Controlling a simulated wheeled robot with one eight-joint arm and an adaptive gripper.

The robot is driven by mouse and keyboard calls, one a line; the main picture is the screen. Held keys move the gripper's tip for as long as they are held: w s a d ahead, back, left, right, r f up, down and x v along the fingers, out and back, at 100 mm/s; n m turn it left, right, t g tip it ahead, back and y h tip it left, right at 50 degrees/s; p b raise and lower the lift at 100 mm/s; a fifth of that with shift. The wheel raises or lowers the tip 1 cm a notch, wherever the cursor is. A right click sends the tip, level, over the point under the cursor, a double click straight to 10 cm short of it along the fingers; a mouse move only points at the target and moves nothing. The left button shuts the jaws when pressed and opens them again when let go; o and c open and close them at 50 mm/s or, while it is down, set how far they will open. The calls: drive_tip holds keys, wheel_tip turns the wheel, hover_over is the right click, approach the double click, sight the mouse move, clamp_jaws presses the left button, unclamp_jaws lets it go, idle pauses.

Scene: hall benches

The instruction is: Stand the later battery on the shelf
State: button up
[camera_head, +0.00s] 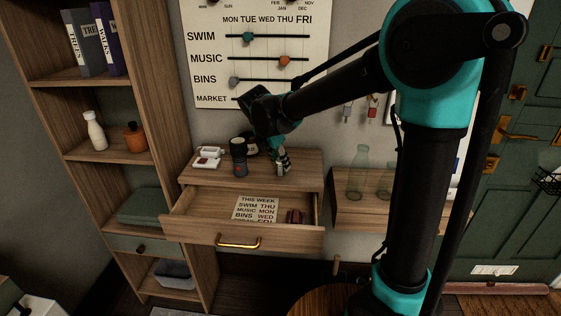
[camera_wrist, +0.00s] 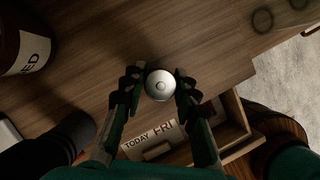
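A silver round end with a small centre nub, seemingly a battery (camera_wrist: 160,85), sits between the fingers of my gripper (camera_wrist: 160,92) in the wrist view. The fingers lie close on both sides; whether they press on it is unclear. In the head view my gripper (camera_head: 281,158) points down over the right part of the cabinet top (camera_head: 305,165), and a small pale cylinder shows there between the fingers. No date can be read on it. Small dark red items (camera_head: 296,216) lie in the open drawer (camera_head: 190,222). A shelf unit (camera_head: 172,110) stands at the left.
A dark cylinder (camera_head: 239,158), a labelled dark jar (camera_wrist: 32,42) and a white item (camera_head: 208,154) stand on the cabinet top. The drawer holds a printed week list (camera_head: 257,209). A white bottle (camera_head: 95,131) and orange pot (camera_head: 134,137) occupy a shelf. Glass bottles (camera_head: 358,172) stand right.

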drive_tip(key=o, duration=0.3)
drive_tip(key=shift+o, duration=0.2)
drive_tip(key=v, duration=1.2)
drive_tip(key=s+d+f+m, duration=0.1)
drive_tip(key=d+f+m, duration=0.2)
drive_tip(key=d+m, duration=0.1)
drive_tip(key=s+d+f+m+y, duration=0.1)
drive_tip(key=d+f+m, duration=0.3)
drive_tip(key=d, duration=0.2)
drive_tip(key=s+d+f+m, duration=0.1)
drive_tip(key=d+f+m, duration=0.3)
drive_tip(key=d, duration=0.2)
drive_tip(key=shift+s+y, duration=0.3)
drive_tip(key=shift+s, duration=0.05)
drive_tip(key=s+d+f+m+y, duration=0.1)
drive_tip(key=s+d+f+m, duration=1)
drive_tip(key=m, duration=0.4)
drive_tip(key=shift+s+f+m+t, duration=0.4)
drive_tip(key=shift+s+f, duration=0.2)
